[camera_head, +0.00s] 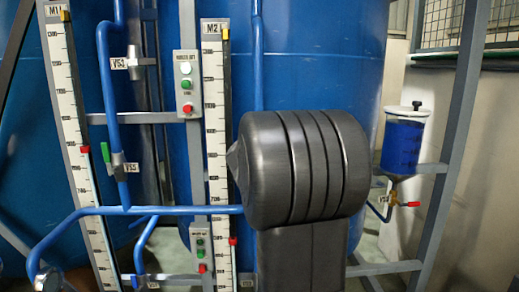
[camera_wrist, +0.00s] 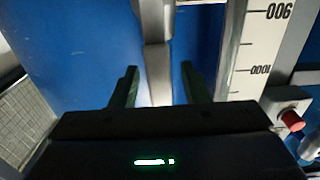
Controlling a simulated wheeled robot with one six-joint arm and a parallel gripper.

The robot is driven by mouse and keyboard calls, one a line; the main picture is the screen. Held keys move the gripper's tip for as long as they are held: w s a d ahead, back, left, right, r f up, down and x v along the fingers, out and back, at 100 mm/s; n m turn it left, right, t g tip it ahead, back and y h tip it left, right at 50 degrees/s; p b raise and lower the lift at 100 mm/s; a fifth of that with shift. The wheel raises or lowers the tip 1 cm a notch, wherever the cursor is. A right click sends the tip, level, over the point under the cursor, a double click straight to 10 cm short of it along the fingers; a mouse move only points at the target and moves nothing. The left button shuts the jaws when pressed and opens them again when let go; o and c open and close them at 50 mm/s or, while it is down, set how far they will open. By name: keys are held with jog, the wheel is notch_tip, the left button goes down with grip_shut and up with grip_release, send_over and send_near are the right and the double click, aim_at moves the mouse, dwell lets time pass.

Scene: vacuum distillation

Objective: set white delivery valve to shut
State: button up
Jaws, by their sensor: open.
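My gripper (camera_wrist: 157,85) is open and empty in the wrist view. Its two dark fingers stand apart, with a pale grey upright piece (camera_wrist: 156,55) behind the gap. I cannot tell whether that piece is a valve or part of the frame. My gripper is hidden in the head view.
A green-handled valve (camera_head: 117,163) is lower on the same pipe. Two measuring scales (camera_head: 66,90) and (camera_head: 214,120) flank a button box (camera_head: 187,84). Large blue tanks (camera_head: 310,50) stand behind. A red-handled valve (camera_head: 405,204) hangs under a blue-filled vessel (camera_head: 402,145) at right.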

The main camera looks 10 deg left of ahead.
jog(key=shift+c, duration=0.4)
grip_shut()
